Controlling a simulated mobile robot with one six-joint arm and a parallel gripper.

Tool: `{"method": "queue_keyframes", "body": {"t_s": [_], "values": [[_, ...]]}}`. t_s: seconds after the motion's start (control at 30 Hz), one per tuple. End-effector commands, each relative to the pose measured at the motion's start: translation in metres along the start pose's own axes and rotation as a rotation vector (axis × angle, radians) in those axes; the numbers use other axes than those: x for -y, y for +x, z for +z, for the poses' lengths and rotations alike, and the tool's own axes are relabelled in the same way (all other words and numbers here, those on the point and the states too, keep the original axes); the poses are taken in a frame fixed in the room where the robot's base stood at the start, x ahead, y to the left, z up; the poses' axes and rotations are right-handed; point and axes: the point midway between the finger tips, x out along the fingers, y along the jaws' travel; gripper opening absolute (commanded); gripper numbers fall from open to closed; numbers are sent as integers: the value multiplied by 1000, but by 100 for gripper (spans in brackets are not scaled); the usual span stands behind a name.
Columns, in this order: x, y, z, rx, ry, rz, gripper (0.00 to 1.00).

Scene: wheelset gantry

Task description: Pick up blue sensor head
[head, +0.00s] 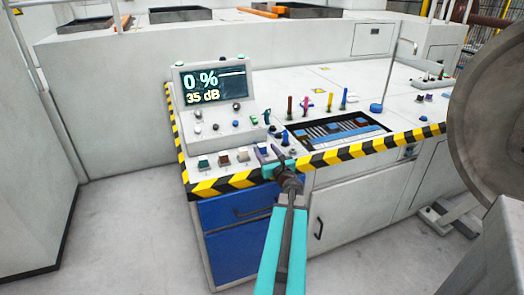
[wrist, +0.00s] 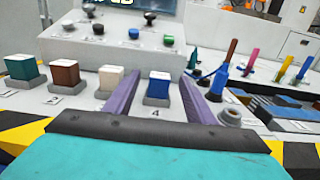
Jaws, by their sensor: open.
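The blue sensor head (wrist: 158,86) is a small blue block with a pale top. It sits upright in a dark holder above the label 4, last in a row on the console front. My gripper (wrist: 161,76) is open, with its two purple fingers on either side of the blue head in the wrist view. Gaps show between the head and both fingers. In the head view my gripper (head: 269,151) is over the console's front edge, and the blue head is small and partly hidden there.
Teal (wrist: 20,68), brown (wrist: 64,73) and white (wrist: 110,79) heads stand left of the blue one. A round metal-topped fitting (wrist: 231,116) is close to the right finger. Behind are a sloped panel with knobs and a display (head: 211,82) reading 0 % and 35 dB. Coloured tools stand right.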

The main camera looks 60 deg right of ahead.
Motion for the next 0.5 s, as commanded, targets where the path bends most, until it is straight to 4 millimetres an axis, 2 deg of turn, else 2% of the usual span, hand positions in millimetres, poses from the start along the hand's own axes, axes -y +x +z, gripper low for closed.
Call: {"method": "queue_keyframes", "body": {"t_s": [0.3, 0.5], "values": [[1, 29, 0, 1, 0, 0, 50], [0, 34, 0, 0, 0, 0, 50]]}}
